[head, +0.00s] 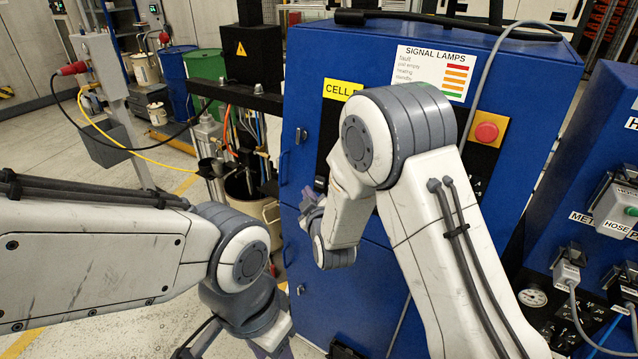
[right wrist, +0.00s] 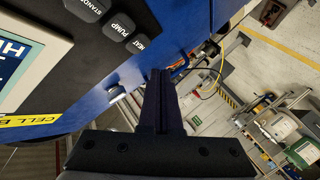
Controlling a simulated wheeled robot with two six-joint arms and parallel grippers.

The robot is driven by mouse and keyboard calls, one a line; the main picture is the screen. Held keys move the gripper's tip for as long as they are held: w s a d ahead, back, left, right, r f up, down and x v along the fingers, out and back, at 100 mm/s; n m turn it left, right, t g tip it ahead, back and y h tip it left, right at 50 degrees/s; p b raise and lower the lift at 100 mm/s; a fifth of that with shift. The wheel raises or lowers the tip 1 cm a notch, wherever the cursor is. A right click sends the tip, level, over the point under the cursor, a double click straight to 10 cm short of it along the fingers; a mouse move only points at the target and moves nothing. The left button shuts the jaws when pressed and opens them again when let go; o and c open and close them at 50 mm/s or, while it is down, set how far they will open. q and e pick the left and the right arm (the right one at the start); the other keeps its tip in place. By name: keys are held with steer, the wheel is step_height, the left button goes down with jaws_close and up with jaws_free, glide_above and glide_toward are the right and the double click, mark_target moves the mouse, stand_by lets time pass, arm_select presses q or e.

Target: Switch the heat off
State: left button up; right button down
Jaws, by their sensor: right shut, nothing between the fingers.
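The blue control cabinet (head: 345,80) stands in the middle of the head view. In the right wrist view its panel shows a HEAT button (right wrist: 141,43), a PUMP button (right wrist: 120,25) and a STANDBY button at the upper left. My right gripper (right wrist: 160,75) is shut and empty, apart from the HEAT button and to its lower right in that picture. In the head view the right gripper (head: 310,203) is in front of the cabinet, and my arm hides much of the panel. My left gripper (head: 272,349) is cut off by the bottom edge.
A red emergency stop (head: 486,131) sits on the cabinet's right side. A blue panel with hose connectors (head: 615,205) stands at the right. A bucket (head: 248,200) and a pump stand are left of the cabinet.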

mark_target(315, 182)
steer(key=shift+w+d+f+b, duration=0.15)
steer(key=shift+w+d+b, duration=0.1)
steer(key=shift+w+d, duration=0.25)
steer(key=shift+w+d+f+b, duration=0.1)
steer(key=shift+w+d+b, duration=0.15)
steer(key=shift+w, duration=0.35)
stand_by(1.1)
steer(key=shift+w+d, duration=0.1)
steer(key=shift+w+d, duration=0.2)
steer(key=shift+w, duration=0.05)
steer(key=shift+w+d+f+b, duration=0.15)
steer(key=shift+w+d+b, duration=0.15)
steer(key=shift+b, duration=0.2)
stand_by(0.6)
steer(key=shift+a, duration=0.1)
steer(key=shift+s+a, duration=0.45)
steer(key=shift+s, duration=0.2)
